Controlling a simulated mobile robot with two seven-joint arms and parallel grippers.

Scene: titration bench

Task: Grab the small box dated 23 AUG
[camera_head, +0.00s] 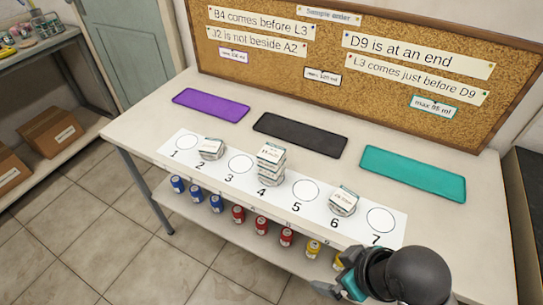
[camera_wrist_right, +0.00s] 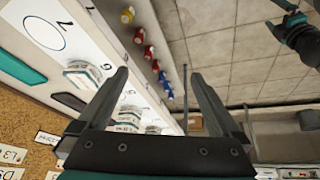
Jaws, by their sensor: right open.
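Small white boxes with printed labels stand on the numbered white strip (camera_head: 215,176). One low box or pair (camera_head: 211,149) is by spot 2, a taller stack (camera_head: 270,162) is on spot 4, and another small stack (camera_head: 343,201) is on spot 6. The print is too small to tell which is dated 23 AUG. My right gripper (camera_head: 338,285) is open and empty at the table's front right, near spot 7. In the wrist view its fingers (camera_wrist_right: 160,85) are apart, with the spot 6 boxes (camera_wrist_right: 82,74) beyond the left finger. A dark part, likely my left gripper (camera_wrist_right: 290,22), shows at upper right.
Purple (camera_head: 211,104), black (camera_head: 300,134) and teal (camera_head: 413,173) mats lie behind the strip. A cork board (camera_head: 330,50) with notes stands at the back. Blue, red and yellow bottles (camera_head: 262,225) sit below the front edge. Spots 1, 3, 5 and 7 are bare.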

